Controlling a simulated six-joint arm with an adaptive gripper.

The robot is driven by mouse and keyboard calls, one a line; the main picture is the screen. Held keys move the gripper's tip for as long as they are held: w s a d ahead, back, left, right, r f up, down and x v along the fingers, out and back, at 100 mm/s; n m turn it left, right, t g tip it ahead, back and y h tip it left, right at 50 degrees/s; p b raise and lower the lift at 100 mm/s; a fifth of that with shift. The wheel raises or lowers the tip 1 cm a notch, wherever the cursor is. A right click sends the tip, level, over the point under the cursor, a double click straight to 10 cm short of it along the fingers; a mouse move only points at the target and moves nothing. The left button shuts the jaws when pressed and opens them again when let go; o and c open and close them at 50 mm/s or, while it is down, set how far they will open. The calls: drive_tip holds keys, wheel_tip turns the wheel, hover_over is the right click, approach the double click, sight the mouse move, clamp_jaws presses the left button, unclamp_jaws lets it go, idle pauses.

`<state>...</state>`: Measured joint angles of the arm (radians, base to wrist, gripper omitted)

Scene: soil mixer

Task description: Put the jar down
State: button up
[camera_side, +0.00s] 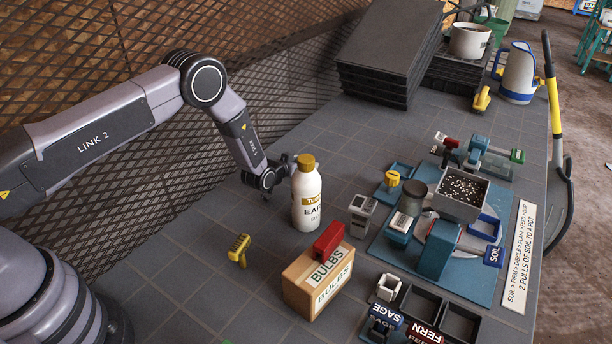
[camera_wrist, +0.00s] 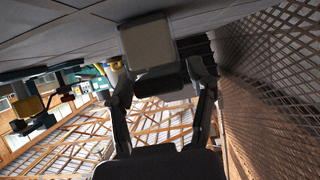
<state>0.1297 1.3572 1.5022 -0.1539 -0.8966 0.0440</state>
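The jar (camera_side: 307,205) is white with a yellow cap and a label reading "EAR…" in part. It stands upright on the grey tiled table, as far as the side view shows. My gripper (camera_side: 272,176) is just to its left, at about the height of its shoulder, and no finger shows across the jar's front. In the wrist view the two fingers of my gripper (camera_wrist: 161,82) are spread wide.
A wooden bulbs box (camera_side: 318,281) with a red top stands in front of the jar. A yellow-handled tool (camera_side: 238,250) lies to the left. A grey device (camera_side: 361,212) and the blue soil mixer station (camera_side: 440,245) are to the right. Black trays (camera_side: 390,55) are stacked behind.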

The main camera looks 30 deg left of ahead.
drive_tip(key=shift+o, duration=0.6)
drive_tip(key=shift+r, duration=0.15)
drive_tip(key=v, duration=1.1)
drive_tip(key=shift+s, duration=0.3)
drive_tip(key=s+a+r+g, duration=0.15)
drive_tip(key=s+r, duration=0.25)
drive_tip(key=r, duration=0.8)
drive_tip(key=s+a+r+g, duration=0.1)
drive_tip(key=s+r+g, duration=0.15)
drive_tip(key=r, duration=1.05)
drive_tip(key=s+a+r+g, duration=0.1)
drive_tip(key=s+r, duration=0.1)
drive_tip(key=s, duration=0.8)
drive_tip(key=s+a+r+g, duration=0.1)
drive_tip(key=s+r, duration=0.2)
drive_tip(key=s, duration=0.8)
drive_tip(key=s+a+r+g, duration=0.1)
drive_tip(key=s+r, duration=0.2)
drive_tip(key=s, duration=0.7)
drive_tip(key=shift+s+a+r+g, duration=0.25)
drive_tip(key=shift+s+g, duration=0.1)
drive_tip(key=shift+g, duration=0.05)
